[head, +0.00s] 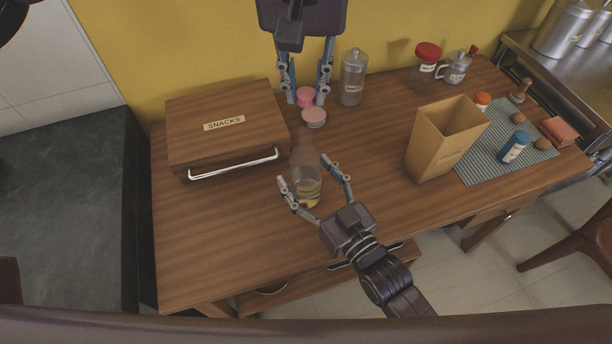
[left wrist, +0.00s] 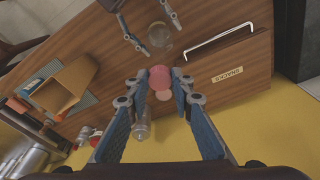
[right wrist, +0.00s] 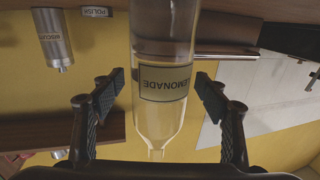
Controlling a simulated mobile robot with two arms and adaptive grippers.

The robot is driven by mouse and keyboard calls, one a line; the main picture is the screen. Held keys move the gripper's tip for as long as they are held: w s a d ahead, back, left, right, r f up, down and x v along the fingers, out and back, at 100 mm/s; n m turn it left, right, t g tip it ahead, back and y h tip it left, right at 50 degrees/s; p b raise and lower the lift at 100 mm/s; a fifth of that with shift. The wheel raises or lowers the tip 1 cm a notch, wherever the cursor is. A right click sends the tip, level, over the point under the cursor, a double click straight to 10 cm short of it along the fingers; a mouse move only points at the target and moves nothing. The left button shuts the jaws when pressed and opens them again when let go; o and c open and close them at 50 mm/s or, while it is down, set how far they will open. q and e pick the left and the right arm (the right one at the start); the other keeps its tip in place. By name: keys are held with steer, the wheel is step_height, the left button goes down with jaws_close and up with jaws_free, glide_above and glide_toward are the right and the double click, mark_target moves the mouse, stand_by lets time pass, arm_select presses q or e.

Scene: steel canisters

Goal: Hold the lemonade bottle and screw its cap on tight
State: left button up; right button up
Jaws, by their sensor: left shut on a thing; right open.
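The lemonade bottle (head: 307,185) is clear glass with pale yellow liquid low inside and stands on the wooden table. Its label reads LEMONADE in the right wrist view (right wrist: 165,82), and its narrow neck shows no cap. My right gripper (head: 303,170) is open, with its fingers on either side of the bottle; clear gaps show at both sides in the right wrist view. My left gripper (head: 306,100), at the back, is shut on the pink cap (head: 305,96), which also shows between its fingertips in the left wrist view (left wrist: 160,77). The cap is apart from the bottle.
A pink-lidded tin (head: 314,118) is just in front of the left gripper. A SNACKS box (head: 225,140) stands left, a steel canister (head: 353,78) behind. A tall tan box (head: 436,140) and a striped mat (head: 478,170) with small items are right. The front left table is clear.

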steer(key=shift+c, duration=0.2)
steer(key=c, duration=1.8)
arm_select(q)
glide_above(306, 132)
steer(key=shift+s+f, duration=0.2)
steer(key=shift+f, duration=2.3)
arm_select(e)
steer(key=shift+o, duration=0.2)
arm_select(q)
steer(key=shift+f, duration=0.15)
steer(key=shift+f, duration=0.75)
steer(key=shift+f, duration=0.55)
arm_select(e)
jaws_close()
